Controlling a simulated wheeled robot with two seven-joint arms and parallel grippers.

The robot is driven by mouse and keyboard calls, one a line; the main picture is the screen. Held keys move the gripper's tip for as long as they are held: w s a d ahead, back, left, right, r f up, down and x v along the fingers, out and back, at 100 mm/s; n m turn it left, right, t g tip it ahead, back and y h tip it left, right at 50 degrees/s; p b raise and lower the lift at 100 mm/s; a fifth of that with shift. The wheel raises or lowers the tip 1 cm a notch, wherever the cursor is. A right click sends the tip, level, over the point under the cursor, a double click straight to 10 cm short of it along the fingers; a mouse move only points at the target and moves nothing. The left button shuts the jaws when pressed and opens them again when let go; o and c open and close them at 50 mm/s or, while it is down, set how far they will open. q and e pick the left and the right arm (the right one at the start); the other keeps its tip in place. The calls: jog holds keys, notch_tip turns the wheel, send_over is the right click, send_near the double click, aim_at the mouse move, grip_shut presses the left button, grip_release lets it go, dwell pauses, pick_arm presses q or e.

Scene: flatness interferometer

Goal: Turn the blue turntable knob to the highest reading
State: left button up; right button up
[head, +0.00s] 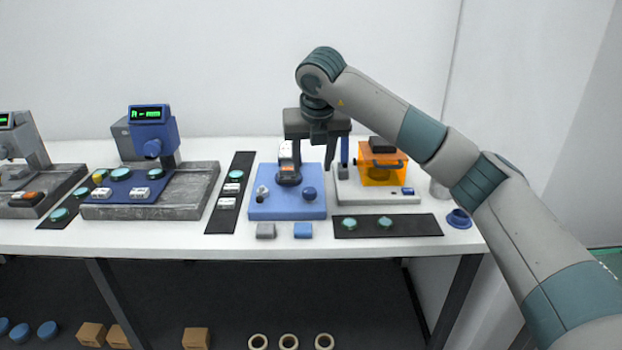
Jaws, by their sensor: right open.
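A round blue knob (309,193) stands on the right part of a light blue base plate (288,212), in the middle of the table. A smaller grey knob (262,192) is on the plate's left side. My right gripper (313,166) points down above the plate, its two fingers apart and empty, just above the blue knob in the picture. I cannot tell the height of the gap. The gripper hides part of the instrument (288,176) at the back of the plate, and no reading shows on it. My left gripper is not in view.
An orange see-through box (382,165) on a pale base stands close right of the gripper. A blue instrument with a green-lit display (149,114) stands left. Dark mats (420,225) hold discs.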

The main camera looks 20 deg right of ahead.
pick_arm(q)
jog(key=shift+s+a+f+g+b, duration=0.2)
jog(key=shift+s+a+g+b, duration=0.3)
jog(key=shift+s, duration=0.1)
pick_arm(e)
jog(key=v, duration=0.7)
jog(key=shift+r, duration=0.35)
jog(key=shift+s+a+f, duration=0.1)
jog(key=shift+s, duration=0.05)
